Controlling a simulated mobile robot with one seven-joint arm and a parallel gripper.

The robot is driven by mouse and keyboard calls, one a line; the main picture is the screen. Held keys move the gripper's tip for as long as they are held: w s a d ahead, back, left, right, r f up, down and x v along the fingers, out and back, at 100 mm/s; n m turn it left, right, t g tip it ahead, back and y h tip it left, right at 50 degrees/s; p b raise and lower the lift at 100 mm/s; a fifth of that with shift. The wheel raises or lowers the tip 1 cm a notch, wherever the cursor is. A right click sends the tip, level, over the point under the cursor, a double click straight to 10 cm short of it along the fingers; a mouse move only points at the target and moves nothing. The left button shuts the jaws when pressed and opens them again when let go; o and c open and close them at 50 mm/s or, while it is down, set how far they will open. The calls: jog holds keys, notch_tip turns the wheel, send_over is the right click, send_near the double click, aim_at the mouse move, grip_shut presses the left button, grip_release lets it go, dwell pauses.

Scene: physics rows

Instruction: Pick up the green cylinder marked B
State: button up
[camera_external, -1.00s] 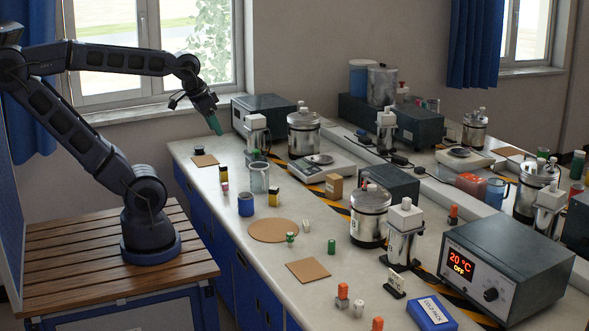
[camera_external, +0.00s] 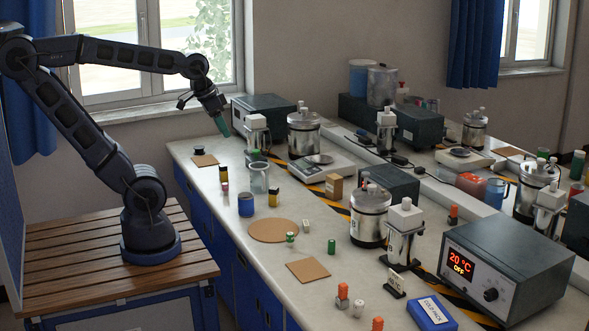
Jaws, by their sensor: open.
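My gripper (camera_external: 214,104) is above the far left end of the bench, high over its surface, and its jaws are open. A green, elongated piece (camera_external: 223,126) shows at its tip, pointing down; I cannot tell whether it is part of the gripper or an object between the jaws. A small green cylinder (camera_external: 331,246) stands on the bench right of the round cork mat, well away from my gripper. A small green-topped piece (camera_external: 291,238) stands at that mat's edge. No letter B is legible on any green thing.
A round cork mat (camera_external: 272,230) and square cork mat (camera_external: 308,270) lie nearer. Steel canisters (camera_external: 370,220) and a temperature unit (camera_external: 505,265) stand right.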

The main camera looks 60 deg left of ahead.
jog(key=w+d+f+m+g+h, duration=0.1)
jog(key=w+d+f+m+h, duration=0.35)
jog(key=w, duration=0.65)
jog(key=m+g+y, duration=0.1)
jog(key=m+y, duration=0.1)
jog(key=m, duration=0.4)
send_over(331, 241)
jog(key=a, duration=0.2)
jog(key=f, duration=1.8)
jog(key=s+f, duration=0.1)
jog(key=f, duration=0.8)
jog(key=shift+f, duration=0.15)
jog(key=shift+x, duration=3.25)
jog(key=shift+s+d, duration=0.1)
jog(key=shift+d, duration=0.1)
grip_shut()
jog(key=shift+h, duration=0.25)
